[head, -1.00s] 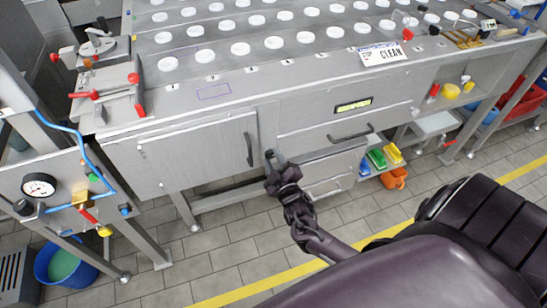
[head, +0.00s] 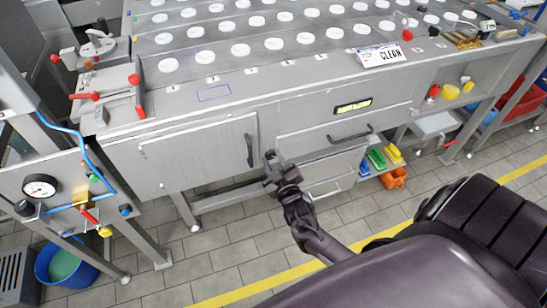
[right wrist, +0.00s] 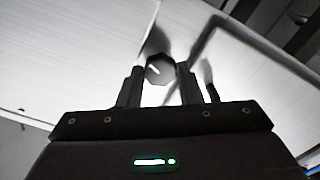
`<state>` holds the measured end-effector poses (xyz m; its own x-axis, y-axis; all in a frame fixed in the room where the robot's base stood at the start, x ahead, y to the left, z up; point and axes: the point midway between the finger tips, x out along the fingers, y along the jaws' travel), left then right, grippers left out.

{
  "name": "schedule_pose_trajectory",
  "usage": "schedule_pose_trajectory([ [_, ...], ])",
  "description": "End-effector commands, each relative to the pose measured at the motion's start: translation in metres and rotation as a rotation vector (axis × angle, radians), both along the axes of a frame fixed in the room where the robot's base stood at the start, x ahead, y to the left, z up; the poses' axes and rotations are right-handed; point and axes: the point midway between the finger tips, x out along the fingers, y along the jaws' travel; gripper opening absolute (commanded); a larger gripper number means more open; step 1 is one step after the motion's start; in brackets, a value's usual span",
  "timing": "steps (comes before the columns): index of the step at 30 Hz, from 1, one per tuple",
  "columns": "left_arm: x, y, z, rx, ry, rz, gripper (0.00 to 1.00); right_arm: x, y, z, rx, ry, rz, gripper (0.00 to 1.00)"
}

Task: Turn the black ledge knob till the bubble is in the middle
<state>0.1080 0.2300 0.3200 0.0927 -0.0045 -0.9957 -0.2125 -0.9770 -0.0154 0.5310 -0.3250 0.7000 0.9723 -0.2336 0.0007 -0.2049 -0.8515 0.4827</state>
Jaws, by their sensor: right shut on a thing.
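The black knob (right wrist: 159,70) shows in the right wrist view as a dark faceted disc with a white mark on its face. My right gripper (right wrist: 158,78) has one finger on each side of it and is shut on it. In the head view my right gripper (head: 272,160) is at the bench front, below the top and beside the cabinet door; it hides the knob there. The level vial (head: 353,107) is a yellow-green strip in a black frame on the bench front. Its bubble is too small to place. My left gripper is out of view.
A dark door handle (head: 249,150) is just left of my right gripper, and a drawer handle (head: 350,133) is to its right. A shelf with coloured bins (head: 376,158) stands further right. The tiled floor (head: 225,255) in front is clear.

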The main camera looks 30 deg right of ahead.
Motion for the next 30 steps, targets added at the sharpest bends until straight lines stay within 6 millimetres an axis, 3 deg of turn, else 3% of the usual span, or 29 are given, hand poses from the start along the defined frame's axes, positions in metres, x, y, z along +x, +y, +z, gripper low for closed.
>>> schedule_pose_trajectory([
  [2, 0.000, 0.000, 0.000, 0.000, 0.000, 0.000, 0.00, 0.000, 0.000, -0.001, 0.000, 0.003, -0.001, 0.10],
  [3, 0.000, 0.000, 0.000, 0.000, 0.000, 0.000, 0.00, 0.000, 0.000, -0.001, 0.000, 0.003, -0.001, 0.35],
  [8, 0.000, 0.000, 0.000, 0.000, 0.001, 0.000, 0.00, 0.000, 0.000, -0.001, 0.000, 0.002, 0.000, 0.54],
  [17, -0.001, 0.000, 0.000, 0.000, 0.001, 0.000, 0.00, -0.003, 0.001, -0.001, -0.002, 0.002, 0.000, 0.54],
  [30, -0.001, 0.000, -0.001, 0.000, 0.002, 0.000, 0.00, -0.066, 0.016, -0.002, -0.001, 0.003, 0.001, 0.54],
])
